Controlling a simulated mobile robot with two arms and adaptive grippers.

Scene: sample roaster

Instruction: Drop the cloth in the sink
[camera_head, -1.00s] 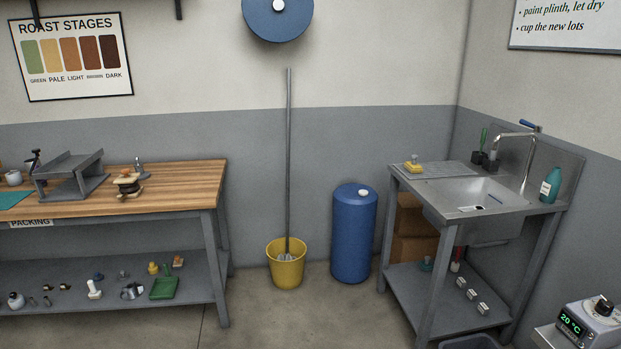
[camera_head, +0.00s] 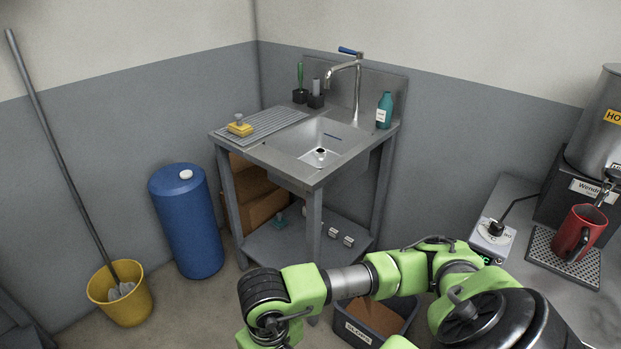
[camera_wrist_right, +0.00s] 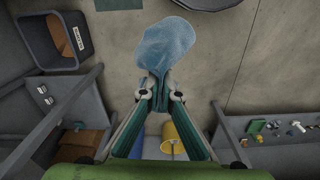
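A blue cloth (camera_wrist_right: 165,45) hangs from my right gripper (camera_wrist_right: 159,94) in the right wrist view. The fingertips are closed together on a pinched end of it, and the rest spreads out beyond them above the floor. In the head view my right arm reaches in from the lower right, in front of the sink stand; its gripper and the cloth are hidden or out of frame. The steel sink (camera_head: 306,138) stands in the corner, its basin showing only a drain and a thin dark mark. My left gripper is in neither view.
A yellow brush (camera_head: 240,128) lies on the drainboard (camera_head: 272,124). The faucet (camera_head: 344,68) and a teal bottle (camera_head: 384,112) stand at the sink's back. A blue barrel (camera_head: 188,222) and yellow bucket (camera_head: 126,300) are left. A dark bin (camera_head: 360,328) is on the floor behind my arm.

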